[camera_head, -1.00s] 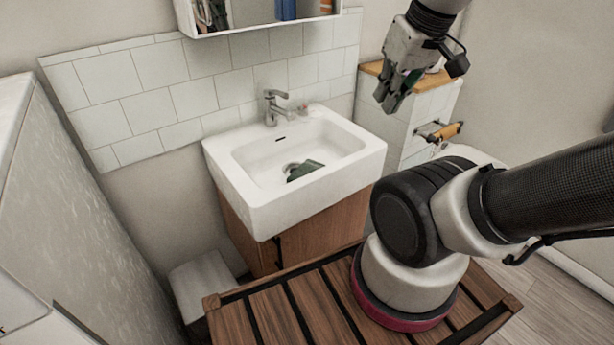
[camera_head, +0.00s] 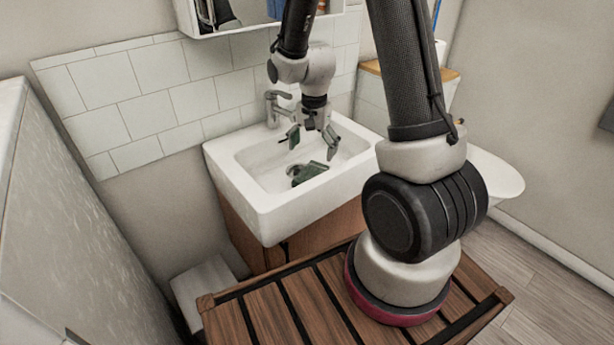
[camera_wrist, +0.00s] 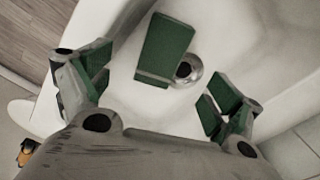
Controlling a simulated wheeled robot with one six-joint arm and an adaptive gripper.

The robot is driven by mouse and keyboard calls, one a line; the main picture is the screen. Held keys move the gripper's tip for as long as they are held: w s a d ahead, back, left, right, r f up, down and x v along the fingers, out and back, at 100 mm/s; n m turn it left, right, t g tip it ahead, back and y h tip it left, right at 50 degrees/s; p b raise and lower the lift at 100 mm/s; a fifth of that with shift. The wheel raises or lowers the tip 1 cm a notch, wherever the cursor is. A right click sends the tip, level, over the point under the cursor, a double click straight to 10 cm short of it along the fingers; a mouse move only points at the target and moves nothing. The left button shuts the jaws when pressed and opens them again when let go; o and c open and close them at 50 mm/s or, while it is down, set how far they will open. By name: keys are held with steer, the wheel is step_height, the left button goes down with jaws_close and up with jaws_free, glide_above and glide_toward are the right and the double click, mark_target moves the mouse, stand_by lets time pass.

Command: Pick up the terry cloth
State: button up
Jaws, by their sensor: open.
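The terry cloth (camera_head: 309,173) is a small dark green folded piece lying in the white sink basin, beside the drain. In the wrist view the cloth (camera_wrist: 165,48) looks like a green rectangle at the upper middle, partly next to the round metal drain (camera_wrist: 188,71). My gripper (camera_head: 313,143) is open and empty above the basin, pointing down, with the cloth below it. In the wrist view my gripper's green-padded fingers (camera_wrist: 158,95) stand wide apart, to the left and right of the cloth, touching nothing that I can see.
The white sink (camera_head: 235,188) has raised walls around the basin. A metal faucet (camera_head: 277,108) stands at its back edge, close to my gripper. A mirrored cabinet (camera_head: 235,20) hangs above. A toilet (camera_head: 495,172) is at the right.

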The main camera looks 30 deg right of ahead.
mark_target(311, 173)
steer(key=shift+m, duration=0.3)
steer(key=f, duration=0.3)
steer(key=w+f, duration=0.1)
steer(key=f, duration=0.6)
steer(key=shift+w+d+f, duration=0.15)
steer(key=shift+f, duration=0.2)
steer(key=c, duration=1.2)
